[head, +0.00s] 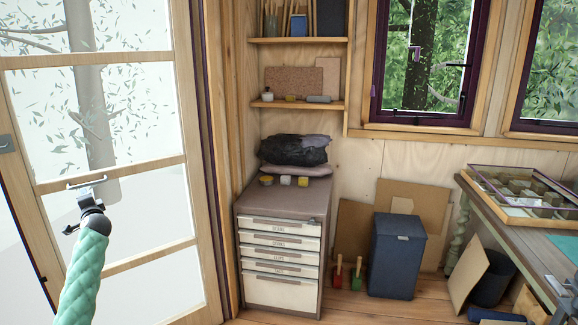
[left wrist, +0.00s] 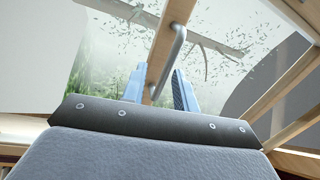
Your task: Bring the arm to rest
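My left arm comes in from the lower left in a green quilted sleeve, and its gripper (head: 84,192) is in front of the glazed door (head: 110,165). A grey metal bar handle (head: 87,182) on the door's crossbar shows just above the gripper. In the left wrist view, the two blue fingers of my left gripper (left wrist: 159,84) stand apart. The handle (left wrist: 178,48) rises between and beyond them, and I see neither finger pressed on it. Whether it touches one is unclear. My right arm and gripper are not in view.
A drawer cabinet (head: 279,250) stands right of the door, with dark bags (head: 293,150) on top. Shelves (head: 297,104) hang above it. A blue bin (head: 397,255) and a workbench (head: 510,225) with a framed tray (head: 481,183) are on the right. Some floor is clear at the front.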

